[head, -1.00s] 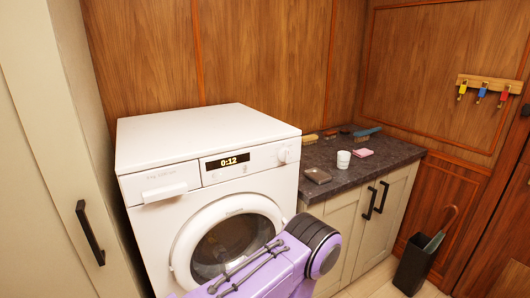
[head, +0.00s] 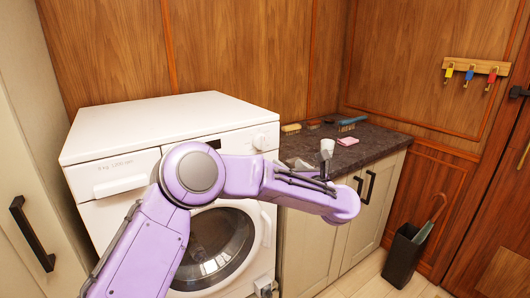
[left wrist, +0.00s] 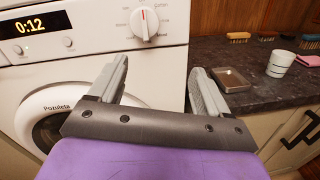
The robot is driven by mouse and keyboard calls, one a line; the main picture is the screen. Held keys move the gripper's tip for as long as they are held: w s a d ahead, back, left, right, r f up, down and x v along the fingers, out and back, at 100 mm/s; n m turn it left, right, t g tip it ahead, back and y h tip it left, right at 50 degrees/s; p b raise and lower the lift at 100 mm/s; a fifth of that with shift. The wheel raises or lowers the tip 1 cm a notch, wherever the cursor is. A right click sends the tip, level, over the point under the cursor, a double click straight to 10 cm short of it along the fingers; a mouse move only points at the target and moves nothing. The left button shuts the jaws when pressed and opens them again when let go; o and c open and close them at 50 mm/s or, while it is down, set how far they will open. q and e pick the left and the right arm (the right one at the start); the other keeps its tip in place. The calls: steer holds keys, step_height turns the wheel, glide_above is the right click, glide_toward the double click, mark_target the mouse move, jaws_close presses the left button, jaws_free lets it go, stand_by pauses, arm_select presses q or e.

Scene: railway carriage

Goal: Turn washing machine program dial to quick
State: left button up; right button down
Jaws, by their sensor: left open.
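The washing machine (head: 120,140) is white, with a round door at the front. Its program dial (head: 262,141) is a white knob at the top right of the front panel. The dial (left wrist: 144,22) shows larger in the left wrist view, its grip bar roughly upright, with labels around it too small to read surely. My left gripper (head: 312,164) is to the right of and below the dial, near the worktop edge. In the left wrist view its fingers (left wrist: 155,88) are wide apart and empty, below the dial and not touching it. My right gripper is not seen.
The dark worktop (head: 385,147) right of the machine holds a white cup (left wrist: 281,63), a metal tray (left wrist: 232,78), brushes and a pink cloth (head: 347,141). The machine's display (left wrist: 36,23) reads 0:12. A tall cabinet with a black handle (head: 33,234) stands left.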

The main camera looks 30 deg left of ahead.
mark_target(264, 142)
arm_select(q)
steer(key=w+a+r+n+p, duration=0.1)
steer(key=a, duration=0.2)
steer(key=w+a+r+n+g+p, duration=0.1)
steer(key=a, duration=0.2)
steer(key=a+r+n+p, duration=0.1)
steer(key=a+r+n, duration=0.1)
steer(key=a, duration=0.2)
steer(key=shift+w+g+p, duration=0.3)
steer(key=shift+w+g, duration=0.1)
steer(key=shift+w+a+f, duration=0.1)
steer(key=shift+w+a, duration=0.15)
steer(key=shift+a, duration=0.25)
steer(key=shift+f, duration=0.1)
steer(key=c, duration=1)
